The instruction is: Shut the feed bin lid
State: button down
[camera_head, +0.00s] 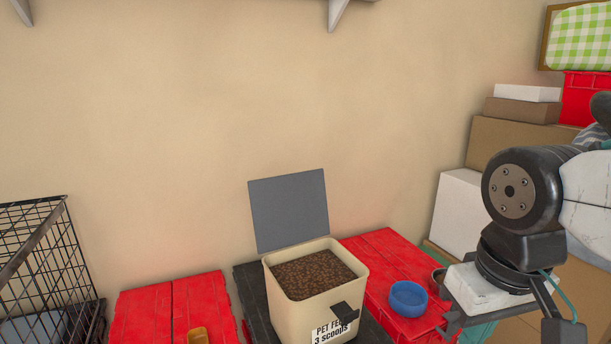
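The feed bin (288,311) is a cream square tub, nearly full of brown kibble, with a "PET FEED 3 SCOOPS" label and a dark latch (345,313) on its front. Its grey lid (289,210) stands open, raised upright at the back edge near the wall. My arm comes in from the right. My gripper (505,325) hangs at the lower right, apart from the bin and lid, to the right of the blue bowl. Its fingertips are not clearly shown, so I cannot tell its opening.
The bin stands on a black tote (252,292) between red totes (197,302) (385,250). A blue bowl (408,298) sits right of the bin. An orange scoop (197,336) lies at the bottom left. A wire crate (40,260) stands far left; boxes (520,145) are stacked right.

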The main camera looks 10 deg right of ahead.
aim_at(288, 210)
jog(key=z, duration=0.15)
jog(key=i, duration=1.15)
jog(key=u, duration=0.6)
